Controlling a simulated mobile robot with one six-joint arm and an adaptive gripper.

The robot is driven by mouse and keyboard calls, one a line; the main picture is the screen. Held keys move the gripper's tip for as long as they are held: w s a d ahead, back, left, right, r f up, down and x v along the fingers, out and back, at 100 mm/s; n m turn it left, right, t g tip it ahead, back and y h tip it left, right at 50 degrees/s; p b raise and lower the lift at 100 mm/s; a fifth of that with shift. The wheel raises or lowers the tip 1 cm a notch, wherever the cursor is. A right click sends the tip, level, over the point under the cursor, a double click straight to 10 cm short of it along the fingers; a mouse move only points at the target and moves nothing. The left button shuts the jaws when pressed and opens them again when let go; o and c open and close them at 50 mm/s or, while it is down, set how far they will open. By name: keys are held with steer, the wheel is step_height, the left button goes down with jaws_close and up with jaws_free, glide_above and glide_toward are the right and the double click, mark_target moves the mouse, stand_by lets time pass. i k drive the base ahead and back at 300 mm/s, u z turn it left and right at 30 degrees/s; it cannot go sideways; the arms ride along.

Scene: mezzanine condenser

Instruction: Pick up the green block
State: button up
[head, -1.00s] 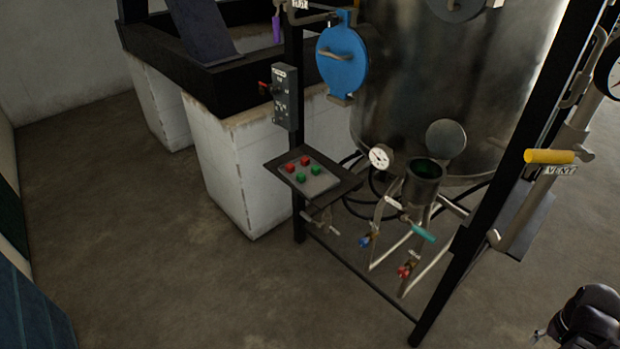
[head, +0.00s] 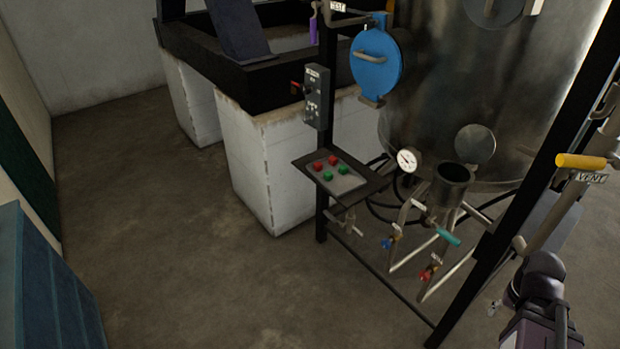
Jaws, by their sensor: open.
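Two green blocks lie on the small dark-framed tray (head: 372,187): a front-left green block (head: 328,175) and a right green block (head: 341,170). Two red blocks, a left one (head: 318,166) and a back one (head: 333,160), lie just behind them. My arm rises at the lower right. My gripper (head: 493,308) shows only as a small metallic part beside the arm's dark joint, and the rest of it is hidden. It is open, well to the right of the tray and below it in the picture, apart from every block.
A black post with a switch box (head: 317,97) stands behind the tray. A pressure gauge (head: 407,160), an open cup (head: 453,178) and valves with blue, red and teal handles crowd its right. A slanted black post (head: 500,220) stands near my arm.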

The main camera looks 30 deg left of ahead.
mark_target(327, 176)
steer(key=u, duration=1.15)
steer(key=k, duration=0.95)
steer(key=i, duration=0.85)
